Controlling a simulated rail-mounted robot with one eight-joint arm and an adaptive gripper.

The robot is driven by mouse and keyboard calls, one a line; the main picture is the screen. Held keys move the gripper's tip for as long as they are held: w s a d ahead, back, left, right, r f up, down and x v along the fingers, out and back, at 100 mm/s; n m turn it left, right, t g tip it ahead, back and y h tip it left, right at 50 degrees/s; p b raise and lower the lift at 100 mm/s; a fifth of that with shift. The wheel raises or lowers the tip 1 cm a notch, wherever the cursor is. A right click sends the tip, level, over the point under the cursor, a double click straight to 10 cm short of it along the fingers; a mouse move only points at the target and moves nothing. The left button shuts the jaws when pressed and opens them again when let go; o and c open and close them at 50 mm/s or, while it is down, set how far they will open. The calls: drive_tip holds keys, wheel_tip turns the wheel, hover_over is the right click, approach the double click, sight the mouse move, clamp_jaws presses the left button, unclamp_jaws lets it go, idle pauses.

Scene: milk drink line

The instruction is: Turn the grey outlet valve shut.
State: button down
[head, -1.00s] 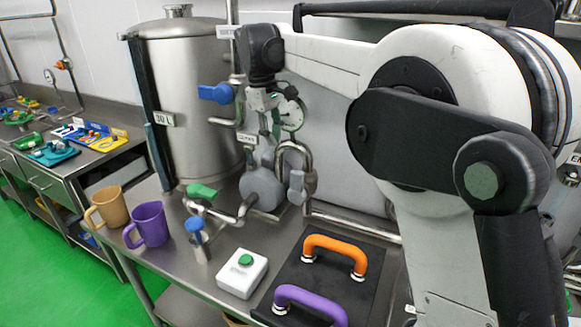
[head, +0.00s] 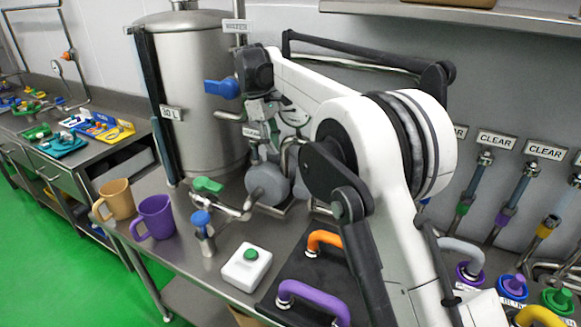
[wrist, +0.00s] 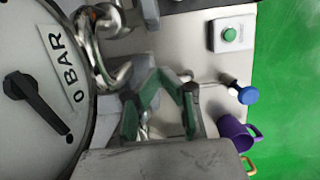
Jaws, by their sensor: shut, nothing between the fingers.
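The grey outlet valve (head: 301,187) is on the pipework just right of the round grey pump body in the head view, partly covered by my arm. How far its handle is turned cannot be made out. My gripper (head: 266,128) is above the pump and pipes, in front of the tank's right side, pointing down. In the wrist view my gripper (wrist: 163,78) has its greenish fingers closed with nothing held. A grey part shows just beyond the fingertips there; I cannot tell if they touch it.
A pressure gauge (wrist: 30,95) marked 0 BAR is close beside the gripper. A blue-handled valve (head: 222,88), a green-handled valve (head: 208,185) and a blue knob (head: 201,218) are nearby. A white button box (head: 246,268) and purple mug (head: 155,217) stand on the bench.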

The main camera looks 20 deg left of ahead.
sight(302, 184)
drive_tip(key=s+d+f+p, duration=0.1)
drive_tip(key=d+f, duration=0.4)
drive_tip(key=shift+d+f, duration=0.2)
drive_tip(key=shift+f, duration=0.15)
drive_tip(key=shift+s, duration=0.1)
idle(0.4)
